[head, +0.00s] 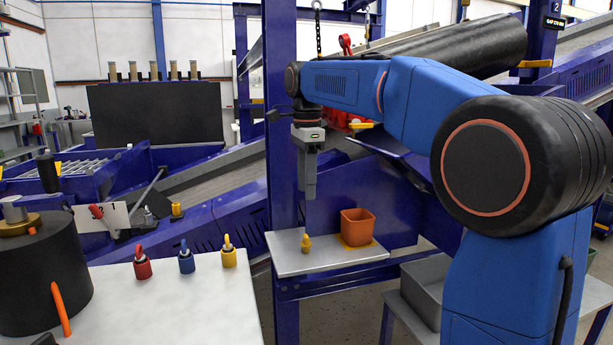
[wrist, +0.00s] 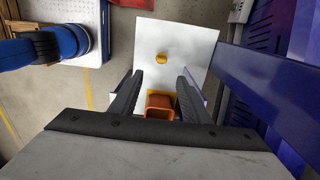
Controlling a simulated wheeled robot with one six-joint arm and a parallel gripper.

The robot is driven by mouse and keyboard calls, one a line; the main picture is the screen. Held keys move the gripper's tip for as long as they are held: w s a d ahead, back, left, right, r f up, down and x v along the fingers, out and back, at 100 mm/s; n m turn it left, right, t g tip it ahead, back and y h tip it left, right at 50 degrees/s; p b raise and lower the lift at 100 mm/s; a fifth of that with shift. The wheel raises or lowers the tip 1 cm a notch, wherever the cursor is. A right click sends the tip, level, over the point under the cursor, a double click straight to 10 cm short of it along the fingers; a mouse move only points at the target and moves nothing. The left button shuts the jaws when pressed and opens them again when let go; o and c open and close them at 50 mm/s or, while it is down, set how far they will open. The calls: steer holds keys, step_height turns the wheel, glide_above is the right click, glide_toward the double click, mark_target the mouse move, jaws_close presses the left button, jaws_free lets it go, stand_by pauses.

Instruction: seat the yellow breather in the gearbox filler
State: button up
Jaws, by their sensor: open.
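The yellow breather (head: 306,243) stands upright on a small pale shelf (head: 288,262). In the wrist view the breather (wrist: 161,58) shows from above, just beyond the fingertips and roughly centred between them. My gripper (head: 309,192) points down above the shelf, with a clear gap over the breather. In the wrist view my gripper (wrist: 160,76) has its two fingers spread, with nothing held. I cannot make out the gearbox filler for certain in either view.
An orange bin (head: 357,227) stands on a yellow patch right of the breather. Red, blue and yellow padlock-like items (head: 186,262) stand on a white table (head: 165,310), beside a large black drum (head: 40,275). A blue post (head: 281,130) rises behind the shelf.

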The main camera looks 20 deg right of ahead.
steer(key=shift+r, duration=1.15)
steer(key=s+d+f+n+t, duration=0.15)
steer(key=s+f+n, duration=0.25)
steer(key=s, duration=0.5)
steer(key=s+d+f+n+t, duration=0.1)
steer(key=s+d+f+n, duration=0.2)
steer(key=s+f+n, duration=0.35)
steer(key=s+d+f+n+t, duration=0.2)
steer(key=s+f+n, duration=0.5)
steer(key=s+f, duration=0.9)
steer(key=shift+s+d, duration=0.25)
steer(key=shift+s, duration=0.5)
steer(key=shift+r+n, duration=0.1)
steer(key=shift+n, duration=0.15)
